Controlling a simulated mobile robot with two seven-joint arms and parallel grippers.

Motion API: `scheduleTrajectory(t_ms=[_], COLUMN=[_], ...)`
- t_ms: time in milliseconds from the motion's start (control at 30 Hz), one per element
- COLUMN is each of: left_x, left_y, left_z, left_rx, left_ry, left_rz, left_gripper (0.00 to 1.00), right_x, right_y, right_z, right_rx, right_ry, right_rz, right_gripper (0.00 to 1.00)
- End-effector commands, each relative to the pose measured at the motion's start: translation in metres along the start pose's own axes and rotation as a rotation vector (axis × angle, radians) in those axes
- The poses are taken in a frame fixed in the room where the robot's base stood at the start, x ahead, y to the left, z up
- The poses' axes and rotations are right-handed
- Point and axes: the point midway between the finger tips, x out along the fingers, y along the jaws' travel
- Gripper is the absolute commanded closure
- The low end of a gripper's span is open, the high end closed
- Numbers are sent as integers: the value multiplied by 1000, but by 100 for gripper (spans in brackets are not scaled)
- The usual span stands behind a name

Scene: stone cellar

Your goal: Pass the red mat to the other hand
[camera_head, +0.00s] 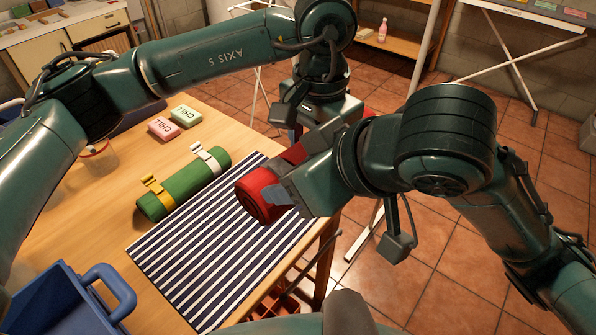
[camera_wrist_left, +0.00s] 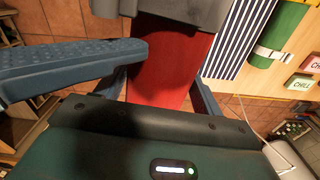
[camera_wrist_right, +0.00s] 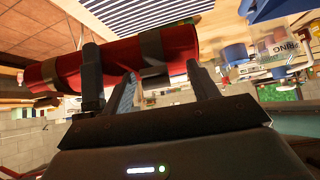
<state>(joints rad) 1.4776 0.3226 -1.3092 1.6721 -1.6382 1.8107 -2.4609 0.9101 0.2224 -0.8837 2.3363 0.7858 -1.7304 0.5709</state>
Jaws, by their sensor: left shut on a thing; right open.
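The rolled red mat (camera_head: 262,198) is held in the air over the right edge of the wooden table. My left gripper (camera_head: 303,135) is shut on its far part; the left wrist view shows the red mat (camera_wrist_left: 165,70) between its fingers. My right gripper (camera_head: 283,193) is open at the nearer part of the mat. In the right wrist view the mat (camera_wrist_right: 68,72) lies across the right gripper's fingers (camera_wrist_right: 145,75), with brownish bands around it. I cannot tell whether the right fingers touch it. My grippers hide much of the mat's middle.
A striped cloth (camera_head: 215,245) lies on the table (camera_head: 95,215) below. A green roll (camera_head: 185,183) with yellow and white straps lies on its left. Two CHILL boxes, one pink (camera_head: 163,128) and one green (camera_head: 185,116), stand farther back. A blue crate (camera_head: 60,305) is at front left.

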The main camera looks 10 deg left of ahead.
Motion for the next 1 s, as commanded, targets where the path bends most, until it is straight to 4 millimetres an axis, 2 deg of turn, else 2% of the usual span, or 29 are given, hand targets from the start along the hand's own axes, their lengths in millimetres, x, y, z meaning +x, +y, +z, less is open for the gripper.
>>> scheduleTrajectory(t_ms=[367,1000], left_x=[-2,-4], left_y=[2,4], left_z=[0,-2], left_rx=[3,3], left_ry=[5,11], left_rz=[5,8], left_gripper=[69,69], right_x=[7,8], right_y=[-1,-3], right_z=[1,1], right_rx=[0,-2], right_ry=[-2,-4], right_rz=[-3,-12], right_gripper=[41,92])
